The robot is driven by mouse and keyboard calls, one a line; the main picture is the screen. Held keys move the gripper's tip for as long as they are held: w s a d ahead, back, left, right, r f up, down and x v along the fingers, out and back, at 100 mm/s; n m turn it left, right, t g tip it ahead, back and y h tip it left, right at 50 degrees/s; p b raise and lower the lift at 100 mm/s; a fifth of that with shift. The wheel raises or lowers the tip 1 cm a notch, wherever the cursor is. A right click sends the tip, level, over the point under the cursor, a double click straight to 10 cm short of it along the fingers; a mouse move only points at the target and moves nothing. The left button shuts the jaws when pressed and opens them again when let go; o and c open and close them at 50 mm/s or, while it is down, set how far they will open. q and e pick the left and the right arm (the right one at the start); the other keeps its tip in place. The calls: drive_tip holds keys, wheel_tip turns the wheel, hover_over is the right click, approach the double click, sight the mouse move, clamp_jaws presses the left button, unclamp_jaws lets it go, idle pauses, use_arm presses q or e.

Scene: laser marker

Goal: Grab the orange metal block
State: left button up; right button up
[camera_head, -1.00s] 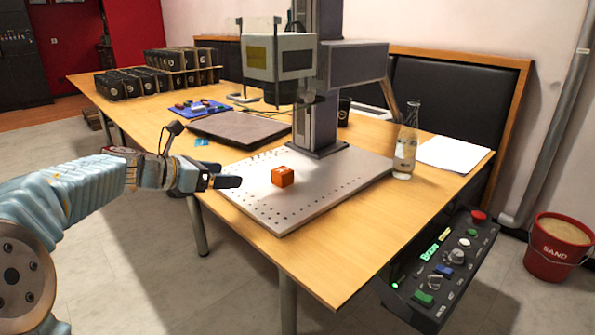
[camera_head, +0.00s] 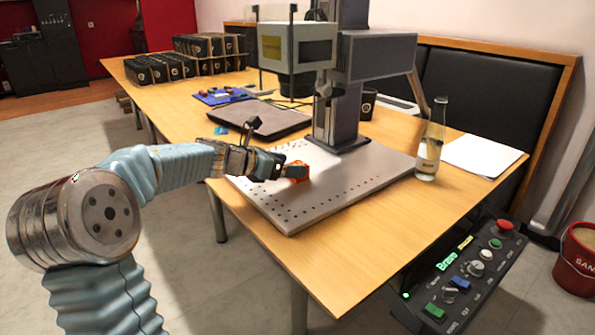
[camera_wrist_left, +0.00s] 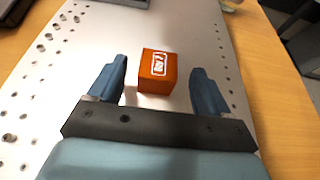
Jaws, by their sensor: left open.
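The orange metal block (camera_head: 301,179) sits on the perforated grey plate of the laser marker. In the head view my left gripper (camera_head: 294,172) reaches it from the left and partly covers it. In the left wrist view the orange block (camera_wrist_left: 158,71) shows a white printed mark on top. There my left gripper (camera_wrist_left: 161,92) is open, with one finger on each side of the block and a gap on both sides. The block lies around the fingertips, a little forward between them. My right gripper is not in view.
The perforated plate (camera_head: 330,200) lies on the wooden table (camera_head: 330,262). The marker's column (camera_head: 341,100) rises behind the block. A glass bottle (camera_head: 429,150) stands at the plate's right edge. A dark laptop (camera_head: 262,120) lies behind the gripper, and a control panel (camera_head: 463,275) is at lower right.

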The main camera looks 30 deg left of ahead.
use_arm(q)
drive_tip(key=x, duration=0.3)
drive_tip(key=shift+w+f, duration=0.15)
drive_tip(key=c, duration=1.1)
drive_tip(key=shift+c, duration=0.6)
